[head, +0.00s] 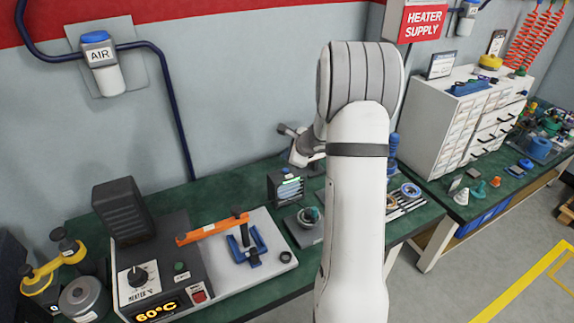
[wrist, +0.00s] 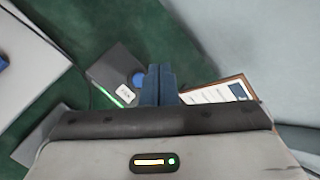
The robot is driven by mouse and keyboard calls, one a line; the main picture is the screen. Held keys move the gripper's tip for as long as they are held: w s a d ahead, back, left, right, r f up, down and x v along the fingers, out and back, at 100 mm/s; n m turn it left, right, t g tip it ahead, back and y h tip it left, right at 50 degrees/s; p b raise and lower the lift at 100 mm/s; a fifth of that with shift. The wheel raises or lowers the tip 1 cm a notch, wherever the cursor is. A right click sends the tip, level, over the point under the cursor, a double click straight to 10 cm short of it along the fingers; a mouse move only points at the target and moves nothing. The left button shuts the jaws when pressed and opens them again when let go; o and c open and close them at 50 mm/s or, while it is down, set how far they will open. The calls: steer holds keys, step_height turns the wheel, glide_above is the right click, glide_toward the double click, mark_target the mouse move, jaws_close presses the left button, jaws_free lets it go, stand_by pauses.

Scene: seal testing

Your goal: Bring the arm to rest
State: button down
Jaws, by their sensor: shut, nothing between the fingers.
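My arm stands upright in the middle of the head view, bent over at the top, with its wrist part reaching left above the green bench (head: 270,178). In the wrist view my gripper (wrist: 158,84) has its two dark blue fingers together with nothing between them. Below it are a dark box with a blue round spot (wrist: 122,72) and a brown-edged board with a white sheet (wrist: 218,92). In the head view the fingertips cannot be made out clearly, and my arm hides part of the bench.
A heater unit (head: 150,262) reading 60°C, with an orange-handled lever (head: 212,229) and blue fixture (head: 246,246), stands front left. A dark rack (head: 285,188) and small dish (head: 307,216) lie near the arm. White drawers (head: 440,120) stand right. Open floor (head: 480,265) shows at lower right.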

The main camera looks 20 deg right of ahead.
step_height(320, 180, up, 2)
steer(key=shift+r+p, duration=0.2)
steer(key=shift+p, duration=0.4)
steer(key=s+a+r+n+g+y, duration=0.1)
steer(key=s+a+r+n+g, duration=0.1)
steer(key=s+a+r+n, duration=0.45)
steer(key=s+a+r+n+g+y, duration=0.1)
steer(key=s+a+r+n, duration=0.3)
steer(key=s+a+n, duration=0.45)
steer(key=s+a+r+n+g+h, duration=0.1)
steer(key=s+n, duration=0.3)
steer(key=s, duration=0.6)
steer(key=s+a+r+n+g+h, duration=0.1)
steer(key=s+a+n+h, duration=0.1)
steer(key=s+n, duration=0.3)
steer(key=s+h, duration=0.1)
steer(key=s, duration=0.3)
steer(key=shift+s+a+g, duration=0.3)
steer(key=shift+s+a, duration=0.05)
steer(key=shift+s, duration=0.05)
